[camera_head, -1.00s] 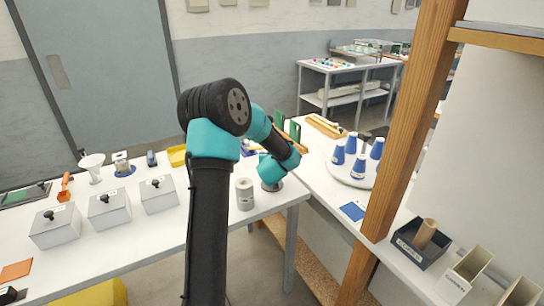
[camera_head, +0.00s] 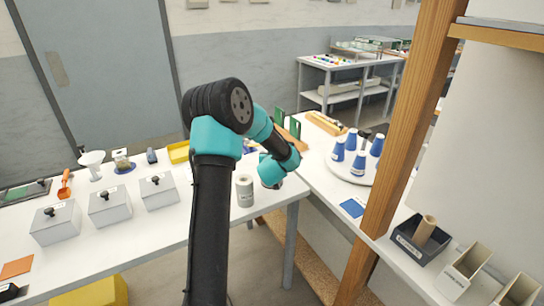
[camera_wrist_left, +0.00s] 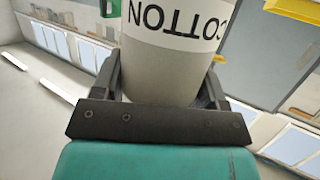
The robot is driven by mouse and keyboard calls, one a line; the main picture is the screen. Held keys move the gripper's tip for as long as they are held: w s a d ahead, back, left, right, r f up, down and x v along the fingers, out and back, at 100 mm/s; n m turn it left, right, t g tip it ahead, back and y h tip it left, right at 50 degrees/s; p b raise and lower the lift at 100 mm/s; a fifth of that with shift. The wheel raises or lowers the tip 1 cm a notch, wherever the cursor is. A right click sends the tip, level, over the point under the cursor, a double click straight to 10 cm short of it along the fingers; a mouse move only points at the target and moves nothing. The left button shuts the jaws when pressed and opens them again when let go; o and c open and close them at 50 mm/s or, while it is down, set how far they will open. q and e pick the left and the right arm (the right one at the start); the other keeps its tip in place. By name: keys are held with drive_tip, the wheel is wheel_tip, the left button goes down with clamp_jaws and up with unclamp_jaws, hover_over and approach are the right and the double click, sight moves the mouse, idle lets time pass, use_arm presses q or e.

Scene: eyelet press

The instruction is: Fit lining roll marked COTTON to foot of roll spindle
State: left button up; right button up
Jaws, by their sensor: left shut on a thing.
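In the left wrist view my left gripper (camera_wrist_left: 160,85) is shut on a pale grey lining roll (camera_wrist_left: 165,65). Its white label reads COTTON and appears upside down, and its far end is out of frame. In the head view my teal and black left arm (camera_head: 214,170) crosses the middle, and its wrist (camera_head: 278,165) is over the right end of the table. The jaws are hidden there. A pale grey roll (camera_head: 245,190) shows just left of the wrist; I cannot tell whether it is the held one. I cannot make out the spindle foot. My right gripper is out of view.
The white table (camera_head: 150,240) carries several grey lidded boxes (camera_head: 110,207) and a white funnel (camera_head: 92,163). At right are a round tray with several blue cones (camera_head: 351,140), a wooden post (camera_head: 405,130) and a dark bin (camera_head: 420,250) with a brown tube.

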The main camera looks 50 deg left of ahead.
use_arm(q)
drive_tip(key=shift+f, duration=0.75)
idle(0.3)
drive_tip(key=o, duration=1.3)
drive_tip(key=shift+r, duration=2.5)
drive_tip(key=shift+w+d, duration=0.1)
